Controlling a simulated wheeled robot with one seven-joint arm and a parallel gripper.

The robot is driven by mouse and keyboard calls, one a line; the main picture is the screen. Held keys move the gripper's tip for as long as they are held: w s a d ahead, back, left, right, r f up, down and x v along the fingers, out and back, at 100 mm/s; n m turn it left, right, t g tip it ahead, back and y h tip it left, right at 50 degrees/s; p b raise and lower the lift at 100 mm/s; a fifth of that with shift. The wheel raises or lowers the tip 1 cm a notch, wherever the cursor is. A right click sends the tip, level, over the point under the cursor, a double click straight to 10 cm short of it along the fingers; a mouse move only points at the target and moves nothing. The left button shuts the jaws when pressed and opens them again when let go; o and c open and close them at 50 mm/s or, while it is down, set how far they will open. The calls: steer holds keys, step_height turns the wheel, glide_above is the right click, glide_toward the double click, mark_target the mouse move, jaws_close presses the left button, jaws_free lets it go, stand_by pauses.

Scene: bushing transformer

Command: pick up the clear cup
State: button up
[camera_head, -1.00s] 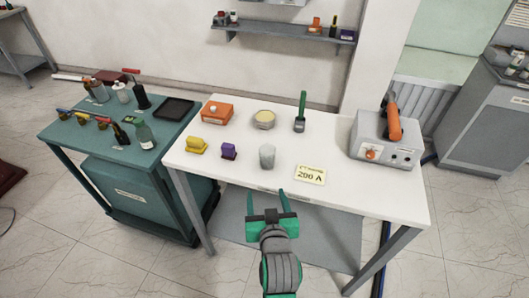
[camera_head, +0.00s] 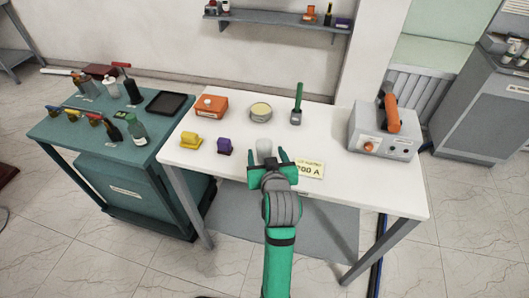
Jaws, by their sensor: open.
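The clear cup (camera_head: 264,147) stands on the white table (camera_head: 345,188), near its front middle. It looks pale and translucent, and its lower part is hidden behind my gripper. My gripper (camera_head: 268,158) is open, with its two green fingers pointing toward the far side of the table. The fingertips appear one on each side of the cup in the picture. I cannot tell how deep the cup sits between them or whether they touch it.
Behind are an orange box (camera_head: 208,107), a round tin (camera_head: 260,112) and a green-handled tool (camera_head: 297,105).

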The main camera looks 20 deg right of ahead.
mark_target(265, 152)
steer(key=x, duration=0.4)
steer(key=shift+w+f, duration=0.1)
steer(key=shift+w, duration=0.3)
steer(key=c, duration=1.1)
steer(key=shift+c, duration=0.2)
